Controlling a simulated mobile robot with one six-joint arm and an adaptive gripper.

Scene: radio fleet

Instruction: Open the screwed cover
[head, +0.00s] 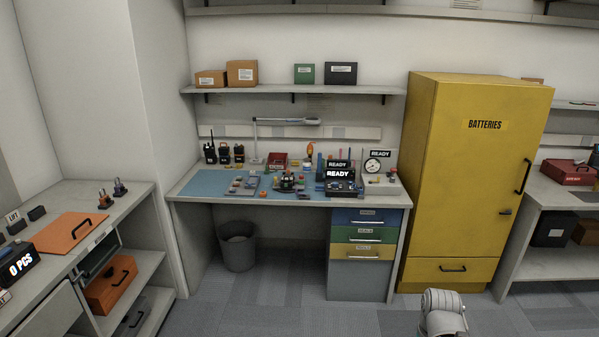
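No screwed cover can be made out for sure; things on the workbench are too small to tell. A small dark device with a greenish part (288,183) sits on the blue mat (207,183) at the middle of the workbench (183,194). A flat grey tray with small parts (242,186) lies left of it. A black unit with a READY display (340,182) stands to its right. A rounded pale grey part of my arm shows at the bottom right. My gripper is not in view.
A yellow BATTERIES cabinet (470,180) stands right of the workbench, its doors shut. Drawers (365,235) and a grey bin (237,246) are under the bench. A left counter (75,210) holds an orange panel (70,232). The carpet floor (270,300) in front is clear.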

